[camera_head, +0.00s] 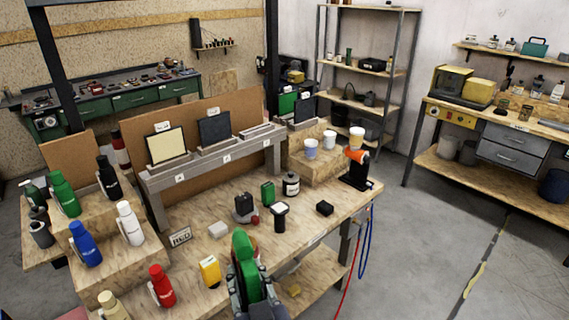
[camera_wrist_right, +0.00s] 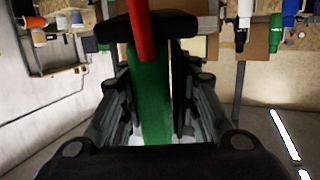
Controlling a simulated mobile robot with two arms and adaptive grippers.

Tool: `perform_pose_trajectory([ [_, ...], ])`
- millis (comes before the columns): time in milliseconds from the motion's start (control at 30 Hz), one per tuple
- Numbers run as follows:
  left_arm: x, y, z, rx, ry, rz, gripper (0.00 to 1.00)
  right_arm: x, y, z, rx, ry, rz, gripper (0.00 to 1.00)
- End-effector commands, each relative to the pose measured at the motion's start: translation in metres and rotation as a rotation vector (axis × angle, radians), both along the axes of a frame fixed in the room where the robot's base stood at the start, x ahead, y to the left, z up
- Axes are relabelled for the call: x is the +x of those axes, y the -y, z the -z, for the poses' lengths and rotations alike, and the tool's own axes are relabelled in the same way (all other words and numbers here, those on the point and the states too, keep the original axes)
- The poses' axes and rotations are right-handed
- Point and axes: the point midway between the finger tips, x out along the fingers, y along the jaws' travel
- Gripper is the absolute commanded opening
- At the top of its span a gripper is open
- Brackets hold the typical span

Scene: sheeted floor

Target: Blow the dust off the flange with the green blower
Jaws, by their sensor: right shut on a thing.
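My right gripper (camera_head: 247,283) is shut on a green blower (camera_head: 243,248), held up at the front edge of the workbench (camera_head: 130,268). In the right wrist view the green blower (camera_wrist_right: 150,95) stands between the fingers of my right gripper (camera_wrist_right: 150,110), with a red part (camera_wrist_right: 140,30) on it. I cannot make out a flange for certain; a small reddish edge shows just behind the blower, mostly hidden by it. Dust is too small to tell. My left gripper is not in view.
Blue (camera_head: 86,244), white (camera_head: 130,222), red (camera_head: 161,286) and another green bottle (camera_head: 64,194) stand on the left. An orange-and-black tool (camera_head: 355,170) stands at the right corner.

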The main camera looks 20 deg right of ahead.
Motion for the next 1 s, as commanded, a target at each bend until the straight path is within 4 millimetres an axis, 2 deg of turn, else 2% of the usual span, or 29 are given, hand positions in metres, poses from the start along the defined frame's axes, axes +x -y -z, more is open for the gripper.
perform_pose_trajectory([
  [33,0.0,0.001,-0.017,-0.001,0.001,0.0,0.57,0.0,0.0,-0.019,0.003,-0.006,0.0,0.21],
  [200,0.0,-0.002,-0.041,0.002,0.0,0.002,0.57,0.0,0.0,-0.043,0.003,-0.039,0.0,0.21],
  [233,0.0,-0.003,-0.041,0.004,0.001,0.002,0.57,0.0,0.001,-0.039,-0.003,-0.046,-0.003,0.21],
  [300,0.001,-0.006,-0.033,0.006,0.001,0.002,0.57,0.001,0.007,-0.018,-0.012,-0.061,-0.019,0.21],
  [467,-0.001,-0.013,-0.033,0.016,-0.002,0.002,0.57,0.004,0.022,0.01,-0.013,-0.1,-0.053,0.21],
  [667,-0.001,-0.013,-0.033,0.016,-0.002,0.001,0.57,0.005,0.058,0.059,-0.025,-0.186,-0.111,0.21],
  [800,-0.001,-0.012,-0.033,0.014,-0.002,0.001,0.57,0.004,0.098,0.095,-0.036,-0.271,-0.158,0.21],
  [1000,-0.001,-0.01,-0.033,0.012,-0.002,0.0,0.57,0.0,0.164,0.125,-0.061,-0.404,-0.22,0.21],
])
